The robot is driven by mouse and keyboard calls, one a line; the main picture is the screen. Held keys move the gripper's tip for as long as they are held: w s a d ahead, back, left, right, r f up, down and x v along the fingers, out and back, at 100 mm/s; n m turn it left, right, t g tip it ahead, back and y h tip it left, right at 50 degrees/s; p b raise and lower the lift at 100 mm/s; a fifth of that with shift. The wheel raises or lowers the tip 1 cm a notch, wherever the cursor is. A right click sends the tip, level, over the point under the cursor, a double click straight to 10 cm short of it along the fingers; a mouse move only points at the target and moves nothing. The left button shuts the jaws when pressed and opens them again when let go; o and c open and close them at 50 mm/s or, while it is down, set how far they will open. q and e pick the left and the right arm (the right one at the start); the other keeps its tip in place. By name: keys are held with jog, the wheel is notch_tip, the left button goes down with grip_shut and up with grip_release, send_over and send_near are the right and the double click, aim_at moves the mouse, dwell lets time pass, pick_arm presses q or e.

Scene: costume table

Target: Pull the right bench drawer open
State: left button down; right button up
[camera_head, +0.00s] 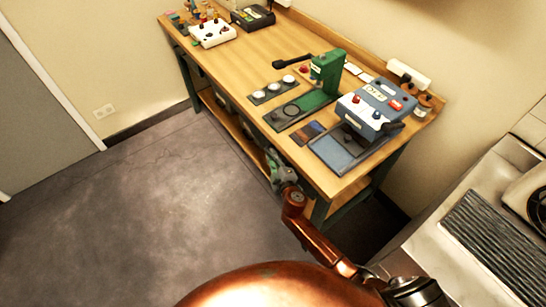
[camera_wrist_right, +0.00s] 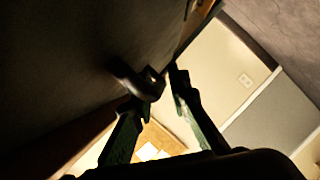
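The wooden workbench (camera_head: 240,63) runs diagonally across the head view, with dark-green legs. The right drawer lies under its top, mostly hidden by the top and my right arm. My right gripper (camera_head: 273,163) is at the bench's front side, below the top edge. In the right wrist view, a dark drawer front (camera_wrist_right: 70,60) fills the left and carries a dark handle (camera_wrist_right: 138,80). My right gripper (camera_wrist_right: 158,92) has its fingers apart, with the handle at and between the tips. Contact is too dark to tell. My left gripper is not in view.
On the bench stand a green press (camera_head: 328,72), a blue-grey box (camera_head: 372,108) with knobs, a blue tray (camera_head: 338,155) and a white box (camera_head: 212,33). The floor (camera_head: 150,210) before the bench is clear.

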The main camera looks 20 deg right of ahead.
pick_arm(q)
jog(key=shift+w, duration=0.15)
pick_arm(e)
jog(key=shift+c, duration=0.3)
grip_shut()
jog(key=shift+d, duration=0.15)
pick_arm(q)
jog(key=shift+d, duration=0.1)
